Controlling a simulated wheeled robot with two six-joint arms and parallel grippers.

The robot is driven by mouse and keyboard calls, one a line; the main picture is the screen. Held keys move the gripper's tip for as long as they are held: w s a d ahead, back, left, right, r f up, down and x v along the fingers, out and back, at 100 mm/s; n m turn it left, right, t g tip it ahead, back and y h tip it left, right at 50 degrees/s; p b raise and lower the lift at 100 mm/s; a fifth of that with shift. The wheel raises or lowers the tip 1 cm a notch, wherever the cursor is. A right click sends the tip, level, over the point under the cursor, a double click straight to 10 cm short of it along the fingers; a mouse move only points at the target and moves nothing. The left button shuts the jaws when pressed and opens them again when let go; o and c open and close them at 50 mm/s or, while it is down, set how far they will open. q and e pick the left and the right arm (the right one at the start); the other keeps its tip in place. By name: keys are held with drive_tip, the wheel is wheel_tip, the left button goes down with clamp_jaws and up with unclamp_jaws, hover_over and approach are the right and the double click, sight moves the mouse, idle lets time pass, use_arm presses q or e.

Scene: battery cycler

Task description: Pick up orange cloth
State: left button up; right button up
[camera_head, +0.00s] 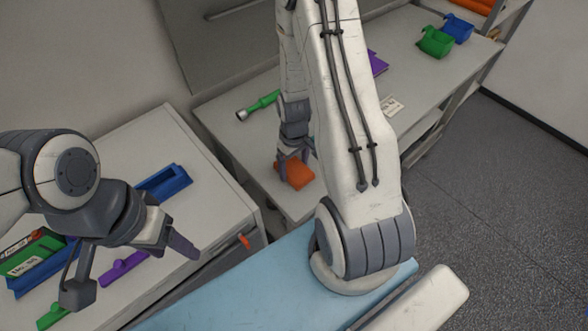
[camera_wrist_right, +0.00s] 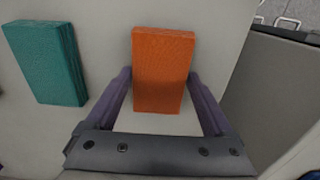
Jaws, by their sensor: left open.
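The orange cloth (camera_wrist_right: 163,72) is a flat rectangular block between the two purple fingers of my right gripper (camera_wrist_right: 161,85) in the right wrist view. The fingers lie close against its left and right edges, shut on it. In the head view the orange cloth (camera_head: 294,176) is at the near end of the back table, with my right gripper (camera_head: 291,160) over it and hiding part of it. Whether it touches the table is hard to tell. My left gripper (camera_head: 185,246) is open and empty, above the left table's edge.
A teal cloth (camera_wrist_right: 45,62) lies left of the orange one in the wrist view. The left table has blue, green and purple items. Open floor lies right.

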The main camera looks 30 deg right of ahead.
sight(294, 167)
drive_tip(key=c, duration=0.3)
drive_tip(key=shift+c, duration=0.2)
drive_tip(key=shift+r, duration=0.1)
drive_tip(key=shift+r, duration=0.6)
wheel_tip(294, 167, up, 3)
drive_tip(key=shift+w+f+b, duration=0.1)
drive_tip(key=shift+f+b, duration=0.05)
drive_tip(key=shift+b, duration=0.45)
drive_tip(key=s+d+r+b, duration=0.1)
drive_tip(key=s+r+b, duration=0.6)
drive_tip(key=s, duration=0.4)
drive_tip(key=shift+s+b, duration=0.3)
drive_tip(key=shift+s, duration=0.1)
